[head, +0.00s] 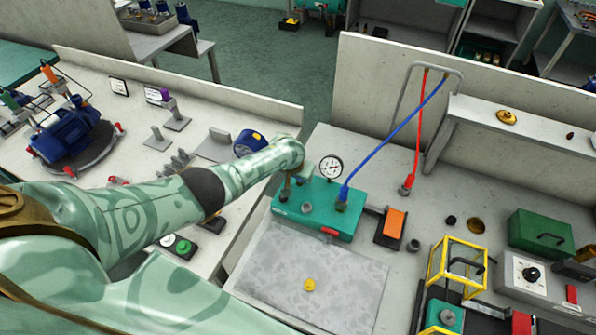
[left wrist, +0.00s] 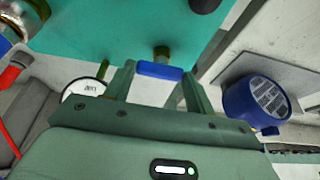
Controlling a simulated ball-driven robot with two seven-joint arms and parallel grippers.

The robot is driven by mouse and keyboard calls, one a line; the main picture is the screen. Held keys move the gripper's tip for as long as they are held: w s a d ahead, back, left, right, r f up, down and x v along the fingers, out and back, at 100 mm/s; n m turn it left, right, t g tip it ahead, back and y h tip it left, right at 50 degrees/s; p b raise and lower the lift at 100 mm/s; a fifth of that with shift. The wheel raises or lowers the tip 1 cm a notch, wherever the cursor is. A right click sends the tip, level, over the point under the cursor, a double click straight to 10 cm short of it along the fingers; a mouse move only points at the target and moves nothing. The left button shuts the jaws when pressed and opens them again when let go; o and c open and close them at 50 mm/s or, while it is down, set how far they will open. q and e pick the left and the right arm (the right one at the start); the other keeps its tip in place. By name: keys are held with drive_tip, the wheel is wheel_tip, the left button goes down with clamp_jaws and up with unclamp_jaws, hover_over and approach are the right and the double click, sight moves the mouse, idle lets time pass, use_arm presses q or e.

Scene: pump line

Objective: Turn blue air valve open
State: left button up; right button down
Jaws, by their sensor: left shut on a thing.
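The blue air valve (left wrist: 159,70) shows in the left wrist view as a small blue bar handle by a brass stem on the teal box. My left gripper (left wrist: 158,78) has one finger at each end of the handle and is shut on it. In the head view my left gripper (head: 293,184) is at the back left of the teal box (head: 333,218), and my arm hides the valve. A round pressure gauge (head: 331,167) stands at the back of the box. A blue hose (head: 392,142) rises from a fitting on the box. My right gripper is not in view.
A grey mat (head: 270,265) with a yellow knob (head: 310,285) lies in front of the box. An orange-topped pedal (head: 392,225) and a red hose (head: 417,130) are to its right. A blue round-ended cylinder (head: 249,143) is close to my left arm.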

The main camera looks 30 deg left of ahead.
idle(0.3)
use_arm(q)
drive_tip(key=o, duration=1)
drive_tip(key=shift+s+r+p, duration=0.1)
drive_tip(key=shift+r+p, duration=0.4)
drive_tip(key=shift+p, duration=0.15)
drive_tip(key=p+v, duration=1)
drive_tip(key=v, duration=0.5)
drive_tip(key=shift+s+d+r, duration=0.1)
drive_tip(key=shift+s, duration=0.1)
